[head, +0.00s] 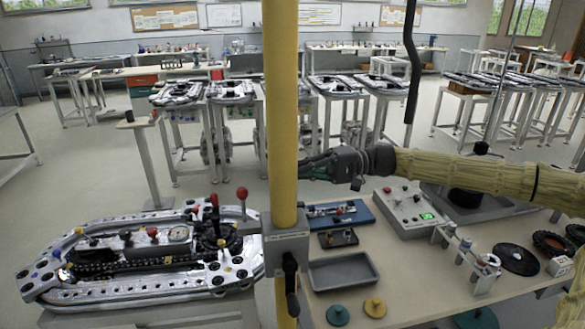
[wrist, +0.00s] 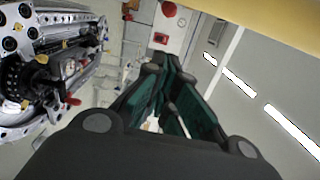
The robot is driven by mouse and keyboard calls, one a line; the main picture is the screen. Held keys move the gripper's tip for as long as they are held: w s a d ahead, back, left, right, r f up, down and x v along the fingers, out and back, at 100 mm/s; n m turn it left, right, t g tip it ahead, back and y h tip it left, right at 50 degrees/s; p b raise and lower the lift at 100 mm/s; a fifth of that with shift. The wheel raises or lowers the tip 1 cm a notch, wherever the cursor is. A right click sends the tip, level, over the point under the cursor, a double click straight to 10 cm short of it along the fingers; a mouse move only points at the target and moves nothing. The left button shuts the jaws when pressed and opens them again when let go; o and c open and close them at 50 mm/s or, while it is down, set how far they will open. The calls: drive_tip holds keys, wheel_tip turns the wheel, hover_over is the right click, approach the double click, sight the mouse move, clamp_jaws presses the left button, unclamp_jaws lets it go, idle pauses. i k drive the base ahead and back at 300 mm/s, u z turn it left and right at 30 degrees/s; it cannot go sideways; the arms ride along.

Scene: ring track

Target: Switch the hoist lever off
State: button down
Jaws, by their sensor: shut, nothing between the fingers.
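My gripper (head: 308,169) is shut and empty, just right of the yellow post (head: 283,110), above the workbench. In the wrist view my gripper (wrist: 166,70) points away, its green-sided fingers together. A grey clamp box (head: 287,240) sits on the post, with a black handle (head: 290,267) hanging from it. Red-knobbed levers (head: 242,194) stand upright on the silver ring-track machine (head: 120,295) at left. No label shows which of these is the hoist lever, and its on or off position cannot be told. The gripper touches none of them.
The workbench (head: 400,305) holds a grey control box (head: 405,212) with a green display, a grey tray (head: 343,271) and several small parts. The yellow post stands close beside my gripper. A dark hanging rod (head: 412,75) is behind.

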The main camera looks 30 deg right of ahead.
sight(243, 193)
drive_tip(key=k, duration=1)
